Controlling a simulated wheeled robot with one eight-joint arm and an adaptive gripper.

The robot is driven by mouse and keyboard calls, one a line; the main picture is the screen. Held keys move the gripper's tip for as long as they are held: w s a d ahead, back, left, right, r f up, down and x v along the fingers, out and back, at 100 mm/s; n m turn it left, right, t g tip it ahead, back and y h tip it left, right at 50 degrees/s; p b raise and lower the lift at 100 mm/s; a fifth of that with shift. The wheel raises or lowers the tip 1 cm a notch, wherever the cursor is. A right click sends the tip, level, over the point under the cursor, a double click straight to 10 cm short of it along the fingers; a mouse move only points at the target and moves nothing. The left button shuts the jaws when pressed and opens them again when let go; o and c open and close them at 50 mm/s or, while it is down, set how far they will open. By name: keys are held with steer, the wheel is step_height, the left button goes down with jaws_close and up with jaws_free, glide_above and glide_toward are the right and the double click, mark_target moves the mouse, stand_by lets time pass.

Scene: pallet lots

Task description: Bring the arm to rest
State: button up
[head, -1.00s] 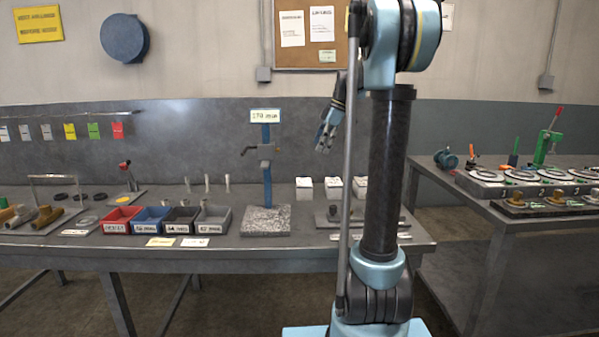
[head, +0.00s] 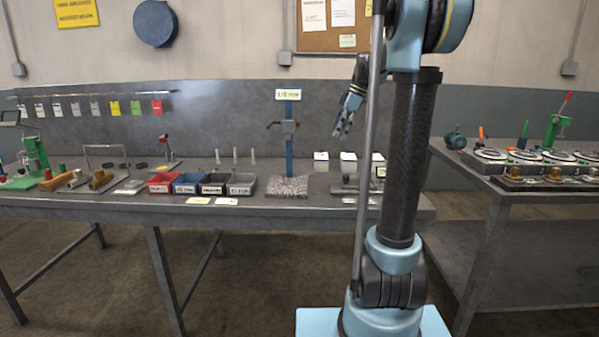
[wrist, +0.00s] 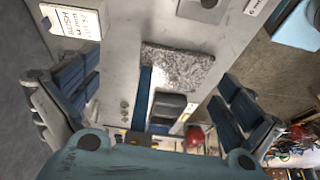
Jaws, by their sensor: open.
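My gripper (head: 343,122) hangs fingers-down beside my arm column in the head view, in the air above the right part of the long workbench (head: 105,204). It is open and nothing shows between its fingers. In the wrist view my gripper (wrist: 155,105) has its two fingers spread wide at left and right. Between them, below, the granite base (wrist: 180,66) of the blue stand and the bench top show. The granite base (head: 287,187) also shows in the head view, with the blue stand (head: 289,150) upright on it.
Red, blue, black and grey bins (head: 242,184) stand in a row left of the stand. A second table (head: 480,185) with round fixtures is at the right. Floor in front is clear.

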steer(key=s+d+f+m+h, duration=0.1)
steer(key=s+f+m, duration=0.4)
steer(key=s+f, duration=0.3)
steer(key=s+d+f+m+t+h, duration=0.1)
steer(key=s+f+m, duration=0.5)
steer(key=s, duration=0.9)
steer(key=s+d+f+m+t+h, duration=0.1)
steer(key=s+f+m, duration=0.4)
steer(key=s+f, duration=0.5)
steer(key=shift+s+d+m+h, duration=0.4)
steer(key=shift+s+d+h, duration=0.3)
steer(key=shift+s+d, duration=0.4)
steer(key=shift+s+a, duration=0.1)
